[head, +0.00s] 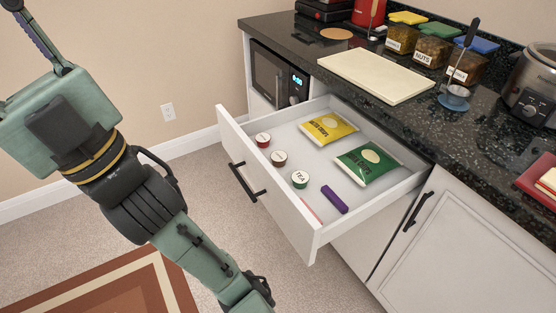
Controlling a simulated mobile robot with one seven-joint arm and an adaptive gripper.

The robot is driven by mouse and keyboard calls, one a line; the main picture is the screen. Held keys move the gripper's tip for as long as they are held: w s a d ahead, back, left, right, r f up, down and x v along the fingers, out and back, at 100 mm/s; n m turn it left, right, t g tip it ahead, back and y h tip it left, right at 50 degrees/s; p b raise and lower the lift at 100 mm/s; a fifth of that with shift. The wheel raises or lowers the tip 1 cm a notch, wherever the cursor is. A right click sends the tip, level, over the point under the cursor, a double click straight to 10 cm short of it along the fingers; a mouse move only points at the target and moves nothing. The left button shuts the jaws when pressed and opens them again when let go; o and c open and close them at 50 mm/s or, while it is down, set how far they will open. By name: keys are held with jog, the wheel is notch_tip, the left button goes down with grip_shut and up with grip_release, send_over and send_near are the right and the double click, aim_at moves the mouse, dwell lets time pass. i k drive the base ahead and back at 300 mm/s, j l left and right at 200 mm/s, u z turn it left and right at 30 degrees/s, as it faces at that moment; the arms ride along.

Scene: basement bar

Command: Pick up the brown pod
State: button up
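The brown pod (279,158) is a small round pod with a pale labelled lid. It lies in the open white drawer (262,200), near the drawer's front panel. It sits between a red-sided pod (263,140) and a green pod marked TEA (300,179), apart from both. My green and black arm reaches down the left side of the head view and leaves at the bottom edge. My gripper cannot be made out in this view. Nothing is touching the brown pod.
The drawer also holds a yellow packet (328,127), a green packet (367,164) and a purple bar (334,199). The dark counter (412,118) above carries a cutting board (375,77), jars and a cooker (530,85). Carpet is clear before the drawer.

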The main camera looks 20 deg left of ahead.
aim_at(279, 158)
jog(key=i+l+u, duration=0.6)
jog(key=i+l, duration=0.2)
